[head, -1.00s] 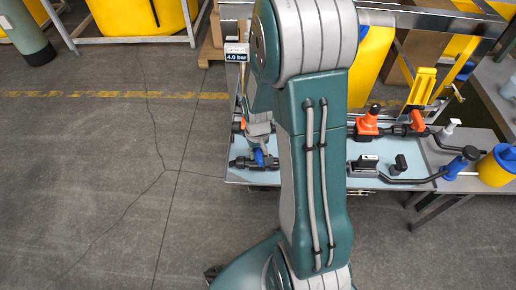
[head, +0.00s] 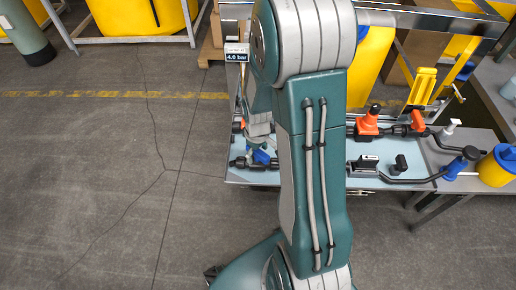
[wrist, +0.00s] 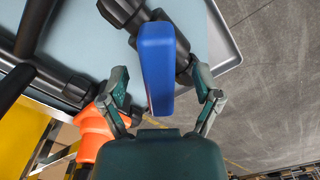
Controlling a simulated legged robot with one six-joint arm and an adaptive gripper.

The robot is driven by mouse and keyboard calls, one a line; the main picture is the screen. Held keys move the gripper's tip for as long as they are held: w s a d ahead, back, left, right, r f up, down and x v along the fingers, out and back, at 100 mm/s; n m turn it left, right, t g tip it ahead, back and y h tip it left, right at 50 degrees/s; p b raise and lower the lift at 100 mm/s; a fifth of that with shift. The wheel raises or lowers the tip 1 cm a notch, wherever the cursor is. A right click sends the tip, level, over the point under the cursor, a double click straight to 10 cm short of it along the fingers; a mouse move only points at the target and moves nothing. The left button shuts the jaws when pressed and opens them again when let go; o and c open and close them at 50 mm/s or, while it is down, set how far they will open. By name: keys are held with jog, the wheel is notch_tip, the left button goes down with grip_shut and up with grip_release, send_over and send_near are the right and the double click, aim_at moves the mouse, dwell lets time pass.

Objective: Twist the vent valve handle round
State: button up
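The blue valve handle (wrist: 156,66) sits on a dark valve body (wrist: 181,48) in the wrist view, lengthwise between my fingers. My gripper (wrist: 160,88) is open around it, with a gap on each side, and no finger visibly touches the handle. In the head view the blue handle (head: 262,157) shows small at the front left of the skid, partly covered by my gripper (head: 260,138) above it. My arm hides the middle of the skid.
An orange handle (wrist: 95,133) lies close to my left finger in the wrist view. Dark pipes (wrist: 37,62) run beside it. In the head view, a 4.0 bar display (head: 237,52) stands behind. Open floor lies left of the skid.

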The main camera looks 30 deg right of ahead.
dwell(0.3)
jog(key=shift+r, duration=3.55)
jog(key=shift+c, duration=1.2)
jog(key=shift+r, duration=0.25)
jog(key=shift+c, duration=0.4)
notch_tip(320, 180, up, 2)
jog(key=shift+r, duration=0.1)
jog(key=shift+f, duration=4.8)
